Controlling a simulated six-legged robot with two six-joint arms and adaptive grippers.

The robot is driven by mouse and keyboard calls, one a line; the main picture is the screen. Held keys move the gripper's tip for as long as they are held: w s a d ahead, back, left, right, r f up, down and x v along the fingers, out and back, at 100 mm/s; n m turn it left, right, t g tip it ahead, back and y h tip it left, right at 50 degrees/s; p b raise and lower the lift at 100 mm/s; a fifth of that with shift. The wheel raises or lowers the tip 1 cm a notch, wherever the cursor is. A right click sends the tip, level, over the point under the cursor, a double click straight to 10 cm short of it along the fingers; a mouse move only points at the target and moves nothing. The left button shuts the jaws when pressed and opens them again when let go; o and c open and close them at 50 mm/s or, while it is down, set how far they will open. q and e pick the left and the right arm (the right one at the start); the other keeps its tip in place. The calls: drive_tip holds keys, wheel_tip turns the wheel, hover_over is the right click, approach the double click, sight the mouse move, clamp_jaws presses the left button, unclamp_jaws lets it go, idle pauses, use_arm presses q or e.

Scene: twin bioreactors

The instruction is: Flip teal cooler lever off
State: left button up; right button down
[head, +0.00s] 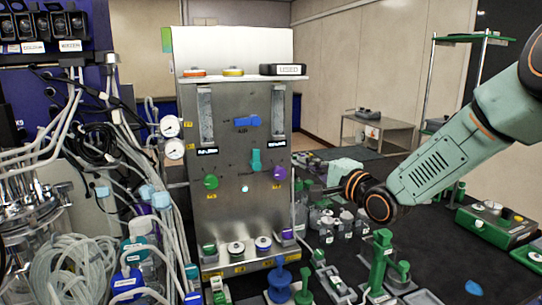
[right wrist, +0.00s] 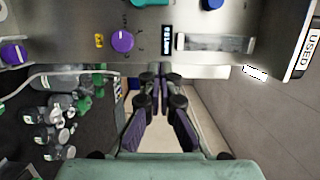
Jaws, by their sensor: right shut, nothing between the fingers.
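The teal lever (head: 256,160) sits on the front of the steel panel (head: 232,215), right of its middle, with its handle about upright. In the right wrist view only a bit of teal (right wrist: 150,2) shows at the top edge. My right gripper (right wrist: 158,78) is shut and empty in the right wrist view, apart from the panel. In the head view my right gripper (head: 314,187) is right of the panel's right edge, small and dark, and its fingertips are hard to make out. My left gripper is not in view.
Near the teal lever are a blue lever (head: 246,122), a purple knob (head: 279,173) and a green knob (head: 211,182). Gauges and hoses crowd the left. Several bottles (head: 335,222) and green stands (head: 380,258) stand below my right arm.

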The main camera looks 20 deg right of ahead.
sight(255, 159)
drive_tip(key=p+x, duration=0.1)
drive_tip(key=x, duration=0.8)
drive_tip(key=shift+a, duration=0.15)
drive_tip(key=a+p, duration=0.1)
drive_tip(key=a, duration=0.3)
drive_tip(key=shift+w, duration=0.2)
drive_tip(key=shift+f, duration=0.1)
drive_tip(key=shift+s+a+r+n, duration=0.15)
drive_tip(key=shift+a+r+n, duration=0.15)
drive_tip(key=shift+n, duration=0.1)
drive_tip(key=shift+p, duration=0.3)
